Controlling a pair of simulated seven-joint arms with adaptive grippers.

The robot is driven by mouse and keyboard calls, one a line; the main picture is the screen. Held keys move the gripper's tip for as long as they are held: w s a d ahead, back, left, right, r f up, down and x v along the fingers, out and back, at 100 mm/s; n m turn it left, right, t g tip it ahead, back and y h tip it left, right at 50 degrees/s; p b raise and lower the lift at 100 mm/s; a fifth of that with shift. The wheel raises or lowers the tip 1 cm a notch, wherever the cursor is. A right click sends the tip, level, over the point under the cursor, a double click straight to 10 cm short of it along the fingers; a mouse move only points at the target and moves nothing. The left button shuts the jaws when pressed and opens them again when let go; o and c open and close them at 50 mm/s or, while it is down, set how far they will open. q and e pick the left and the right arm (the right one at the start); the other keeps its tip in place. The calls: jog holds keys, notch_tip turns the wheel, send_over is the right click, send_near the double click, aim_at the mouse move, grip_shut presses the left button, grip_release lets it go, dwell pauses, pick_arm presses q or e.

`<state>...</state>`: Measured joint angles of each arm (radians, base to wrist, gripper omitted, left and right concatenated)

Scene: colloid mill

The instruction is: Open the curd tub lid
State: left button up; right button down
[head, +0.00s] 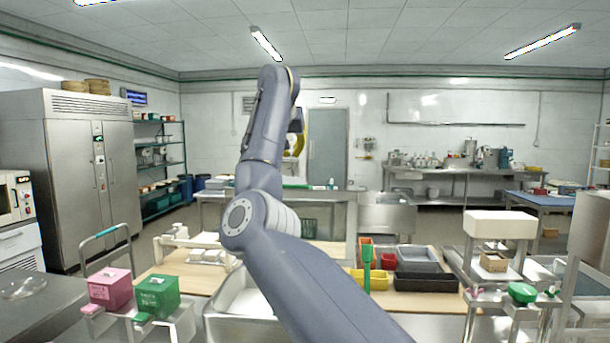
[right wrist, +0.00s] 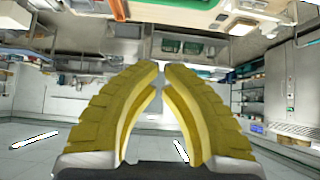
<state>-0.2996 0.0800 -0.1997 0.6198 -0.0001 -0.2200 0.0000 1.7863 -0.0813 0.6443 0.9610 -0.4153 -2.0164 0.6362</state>
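No tub is clearly marked as the curd tub. A pink lidded box (head: 110,288) and a green lidded box (head: 157,295) stand at the front left in the head view. Printing on them is too small to read. My right arm rises through the middle of the head view. My right gripper (head: 298,145) is high up, partly behind the arm, far from both boxes. In the right wrist view its yellow fingers (right wrist: 161,70) converge with their tips almost together and nothing between them. My left gripper is not in view.
A wooden-topped table (head: 430,300) holds a yellow bin (head: 372,281) and black trays (head: 425,277). A white stand (head: 500,225) is at the right, with a small green item (head: 522,293). A steel cabinet (head: 72,170) stands at the left. Air around the raised gripper looks clear.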

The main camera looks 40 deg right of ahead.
notch_tip(320, 180, down, 9)
jog(key=w+d, duration=0.2)
jog(key=shift+w+d+r, duration=0.15)
jog(key=shift+w+d, duration=0.05)
jog(key=shift+d, duration=0.05)
dwell(0.8)
dwell(0.3)
jog(key=shift+s+a+f, duration=0.2)
jog(key=shift+s+a, duration=1.2)
jog(key=shift+s, duration=0.25)
jog(key=shift+r, duration=0.1)
